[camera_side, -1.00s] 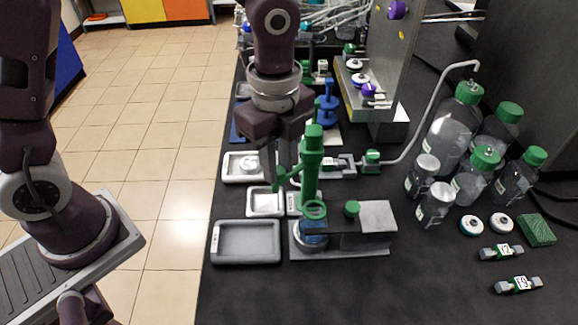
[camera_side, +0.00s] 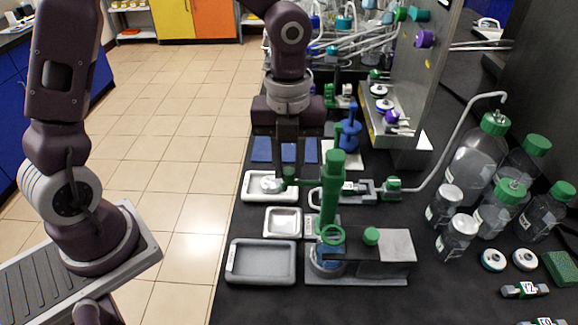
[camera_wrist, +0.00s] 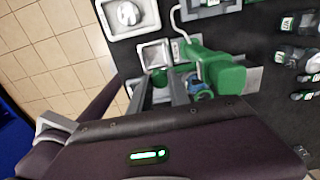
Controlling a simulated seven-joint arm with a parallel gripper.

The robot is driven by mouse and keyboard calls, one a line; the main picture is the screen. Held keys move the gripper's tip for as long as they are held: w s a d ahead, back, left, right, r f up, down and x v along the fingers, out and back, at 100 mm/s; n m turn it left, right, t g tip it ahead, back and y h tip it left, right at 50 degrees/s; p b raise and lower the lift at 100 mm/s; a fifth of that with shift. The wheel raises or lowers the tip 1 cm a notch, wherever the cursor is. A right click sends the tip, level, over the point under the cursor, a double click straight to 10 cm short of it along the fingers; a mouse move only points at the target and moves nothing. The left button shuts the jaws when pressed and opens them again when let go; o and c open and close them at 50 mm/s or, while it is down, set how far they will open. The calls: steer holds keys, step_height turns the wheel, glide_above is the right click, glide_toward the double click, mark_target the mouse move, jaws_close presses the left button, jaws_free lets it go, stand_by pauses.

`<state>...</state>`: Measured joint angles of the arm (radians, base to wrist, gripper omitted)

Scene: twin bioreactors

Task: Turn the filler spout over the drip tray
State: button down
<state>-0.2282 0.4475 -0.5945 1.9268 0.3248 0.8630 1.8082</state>
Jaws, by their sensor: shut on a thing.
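The green filler (camera_side: 330,190) stands upright beside a grey block. Its spout arm reaches left from the column at mid-height. My gripper (camera_side: 288,180) points down and is shut on the end of the green spout. In the wrist view the green spout end (camera_wrist: 158,77) sits between my two fingers, left of the wide green filler top (camera_wrist: 222,72). Three shallow trays lie left of the filler: a large grey one (camera_side: 232,262), a small pale one (camera_side: 269,223) and a far white one (camera_side: 249,188) holding a round pale piece. I cannot tell which is the drip tray.
Clear bottles with green caps (camera_side: 476,155) and white-capped jars (camera_side: 457,232) stand to the right. A blue stand (camera_side: 350,130) is further back. The bench's left edge is close to the trays.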

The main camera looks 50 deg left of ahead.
steer(key=shift+w+a, duration=0.1)
steer(key=shift+w, duration=0.05)
stand_by(0.4)
steer(key=c, duration=1.2)
jaws_free()
steer(key=shift+c, duration=0.2)
step_height(320, 180, up, 7)
steer(key=shift+r, duration=0.1)
steer(key=s+a+r+n+t, duration=0.2)
steer(key=s+n, duration=0.6)
steer(key=n, duration=0.5)
steer(key=s+a+r+n+t, duration=0.2)
steer(key=s+a+n+t, duration=0.1)
steer(key=s+n, duration=0.6)
steer(key=a+n, duration=0.1)
steer(key=n, duration=0.3)
steer(key=shift+s+a+r+n+t, duration=0.25)
steer(key=shift+s+r+n+t, duration=0.05)
steer(key=shift+r+n, duration=0.1)
